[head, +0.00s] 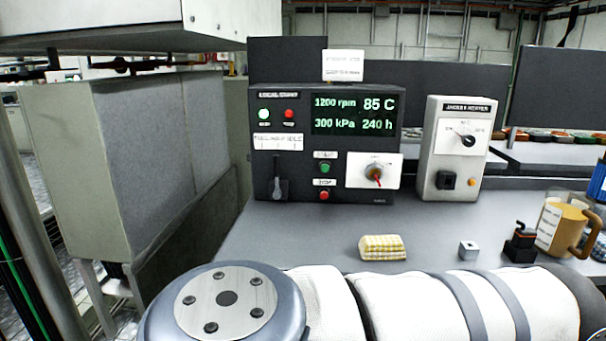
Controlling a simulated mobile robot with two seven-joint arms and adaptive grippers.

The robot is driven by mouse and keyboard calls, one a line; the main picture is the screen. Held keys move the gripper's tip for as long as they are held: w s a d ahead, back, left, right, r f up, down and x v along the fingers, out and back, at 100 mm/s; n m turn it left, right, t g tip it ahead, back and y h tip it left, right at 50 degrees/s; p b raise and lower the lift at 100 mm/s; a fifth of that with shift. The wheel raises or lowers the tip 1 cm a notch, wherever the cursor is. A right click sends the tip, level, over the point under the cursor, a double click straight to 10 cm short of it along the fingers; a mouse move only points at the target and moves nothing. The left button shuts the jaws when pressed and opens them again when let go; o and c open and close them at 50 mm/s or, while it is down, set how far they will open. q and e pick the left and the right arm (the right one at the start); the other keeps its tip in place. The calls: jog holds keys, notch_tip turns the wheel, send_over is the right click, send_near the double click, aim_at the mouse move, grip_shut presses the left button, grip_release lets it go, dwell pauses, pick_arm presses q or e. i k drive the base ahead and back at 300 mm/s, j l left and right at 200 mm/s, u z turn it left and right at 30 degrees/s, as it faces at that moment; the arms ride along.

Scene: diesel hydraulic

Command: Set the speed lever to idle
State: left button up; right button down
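The speed lever (278,186) is on the lower left of the dark control panel (333,190). It is a dark, near-vertical arm with a grey rounded part at its lower end. A white label (278,141) above it seems to read FULL, HALF, IDLE from left to right, with tick marks below. The lever's upper part lies under the middle of this label, a little left of centre; its exact setting is too small to tell. The panel's screen (353,114) shows 1200 rpm, 85 C, 300 kPa and 240 h. Neither of my grippers is in view.
A rotary switch (375,171) and green and red buttons are right of the lever. A heater box (455,150), yellow checked cloth (382,248), small metal block (468,250) and mug (564,229) stand on the grey bench (310,230). A white banded cylinder (405,305) crosses the foreground.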

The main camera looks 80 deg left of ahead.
aim_at(278, 192)
jog(key=u, duration=2.8)
jog(key=i+j, duration=0.1)
jog(key=k+j+u, duration=0.05)
jog(key=j, duration=0.05)
